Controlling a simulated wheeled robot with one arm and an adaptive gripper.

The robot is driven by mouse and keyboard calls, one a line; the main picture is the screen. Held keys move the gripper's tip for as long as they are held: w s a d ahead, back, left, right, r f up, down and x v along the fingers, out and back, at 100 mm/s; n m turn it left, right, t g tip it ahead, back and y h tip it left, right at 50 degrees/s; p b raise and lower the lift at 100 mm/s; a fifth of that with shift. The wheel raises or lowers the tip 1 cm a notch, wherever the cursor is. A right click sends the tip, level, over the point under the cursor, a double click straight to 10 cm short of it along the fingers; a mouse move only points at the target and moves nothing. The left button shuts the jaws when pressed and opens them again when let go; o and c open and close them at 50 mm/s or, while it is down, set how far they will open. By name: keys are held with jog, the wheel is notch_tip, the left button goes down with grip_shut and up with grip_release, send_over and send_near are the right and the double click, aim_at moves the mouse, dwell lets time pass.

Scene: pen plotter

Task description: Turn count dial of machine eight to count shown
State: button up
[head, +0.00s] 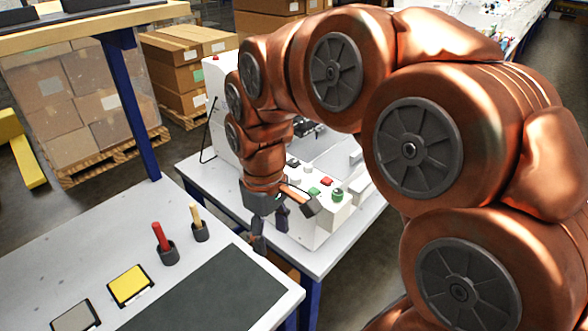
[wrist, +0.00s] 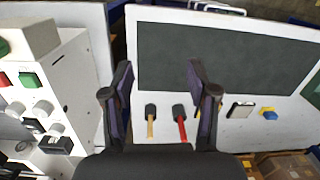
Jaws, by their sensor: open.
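A white machine with a sloped control panel (head: 312,222) stands on the table behind my gripper; its panel (wrist: 70,80) fills the left of the wrist view. The panel carries a red button (head: 326,181), a green button (head: 313,192) and several pale round knobs, one at the panel's middle (wrist: 42,109). I cannot tell which knob is the count dial, and no number eight or count is readable. My gripper (head: 270,232) is open and empty, pointing down in front of the machine. In the wrist view its fingers (wrist: 160,75) are apart, with the panel to their left.
A nearer table has a dark mat (head: 212,295), a red-handled tool (head: 157,236) and a yellow-handled tool (head: 195,216) in holders, and a yellow pad (head: 130,285). A gap separates the tables. Boxes on pallets (head: 90,110) stand behind at left.

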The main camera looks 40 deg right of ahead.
jog(key=w+d+r+n+p, duration=0.1)
jog(key=w+d+r+n, duration=0.15)
jog(key=w+d, duration=0.65)
jog(key=n+t+p, duration=0.1)
jog(key=p, duration=0.1)
send_over(296, 176)
jog(key=shift+a+r, duration=0.1)
jog(key=shift+r, duration=0.15)
jog(key=shift+f, duration=0.15)
jog(key=shift+f+p, duration=1)
jog(key=shift+f, duration=2.8)
jog(key=shift+c, duration=0.2)
